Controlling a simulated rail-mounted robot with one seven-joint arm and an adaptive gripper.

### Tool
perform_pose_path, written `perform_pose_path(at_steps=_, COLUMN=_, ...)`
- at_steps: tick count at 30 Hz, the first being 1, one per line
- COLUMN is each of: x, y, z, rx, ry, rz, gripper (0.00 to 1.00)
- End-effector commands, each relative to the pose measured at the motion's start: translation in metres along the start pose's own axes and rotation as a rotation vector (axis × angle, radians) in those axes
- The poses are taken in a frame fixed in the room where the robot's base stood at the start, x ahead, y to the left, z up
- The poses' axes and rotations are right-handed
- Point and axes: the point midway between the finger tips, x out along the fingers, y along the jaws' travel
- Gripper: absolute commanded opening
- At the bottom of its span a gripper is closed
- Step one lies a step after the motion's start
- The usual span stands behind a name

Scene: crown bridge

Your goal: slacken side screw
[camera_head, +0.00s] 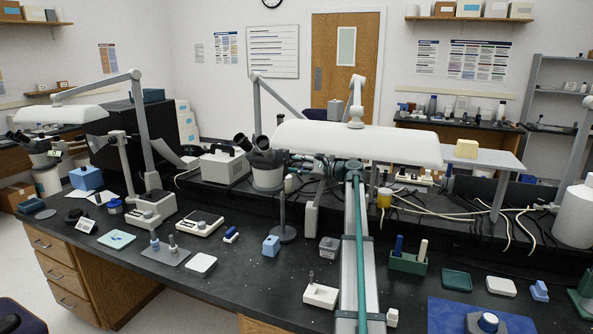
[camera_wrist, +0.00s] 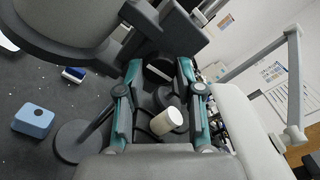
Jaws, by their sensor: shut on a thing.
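The microscope (camera_head: 267,172) stands on a post with a round base (camera_head: 285,234), left of my arm in the head view. In the wrist view its large grey body (camera_wrist: 60,25) fills the upper left, with a grey block (camera_wrist: 165,30) at its side. My gripper (camera_wrist: 160,68) has its two teal fingers on either side of a dark, rounded knob with a pale edge (camera_wrist: 157,72), which seems to be the side screw. The fingers close on it beside the block. In the head view my gripper (camera_head: 298,160) is small beside the microscope, and the screw cannot be made out.
A white lamp shade (camera_head: 355,142) hangs close above my arm; it also shows in the wrist view (camera_wrist: 235,120). A white container (camera_wrist: 165,122) lies beyond the fingers. A blue block (camera_head: 271,245) stands on the bench near the post. Cables run along the bench's back.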

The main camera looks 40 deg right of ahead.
Motion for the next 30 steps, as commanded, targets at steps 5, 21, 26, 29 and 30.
perform_pose_path(at_steps=5, x=-0.0003, y=-0.0002, z=-0.0005, rx=-0.049, ry=0.0, rz=-0.001, gripper=0.01)
perform_pose_path(at_steps=21, x=-0.0003, y=-0.001, z=0.0003, rx=-0.066, ry=0.0, rz=-0.001, gripper=0.42)
perform_pose_path(at_steps=26, x=-0.0002, y=-0.0007, z=0.0002, rx=-0.066, ry=0.0, rz=-0.001, gripper=0.61)
perform_pose_path(at_steps=29, x=-0.0001, y=-0.0006, z=0.0002, rx=-0.065, ry=0.0, rz=-0.001, gripper=0.61)
perform_pose_path(at_steps=30, x=-0.0001, y=-0.0006, z=0.0001, rx=-0.065, ry=0.0, rz=-0.001, gripper=0.61)
